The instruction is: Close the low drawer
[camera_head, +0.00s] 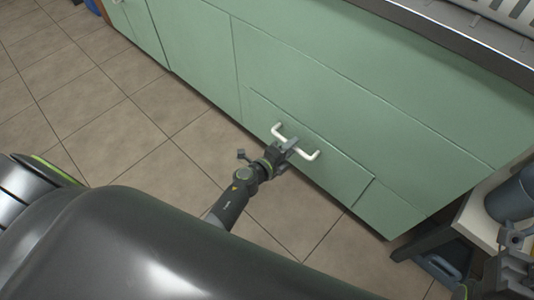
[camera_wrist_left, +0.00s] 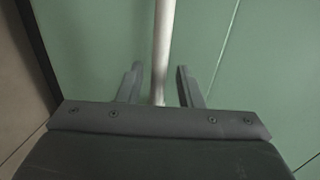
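The low drawer (camera_head: 335,172) is a green front panel at the bottom of the green cabinet, in the middle of the head view. Its front looks nearly level with the cabinet face; I cannot tell whether a small gap is left. A white bar handle (camera_head: 313,156) is on it. My left gripper (camera_head: 290,146) is at the middle of this handle. In the left wrist view the handle (camera_wrist_left: 162,50) runs between the two open fingers (camera_wrist_left: 160,85), with space on both sides. Part of my right gripper (camera_head: 514,240) shows at the lower right edge; its fingers are unclear.
The green cabinet (camera_head: 300,65) has more panels to the left and above. A metal-edged counter (camera_head: 460,30) is at the top right. The tiled floor (camera_head: 110,105) is clear at left.

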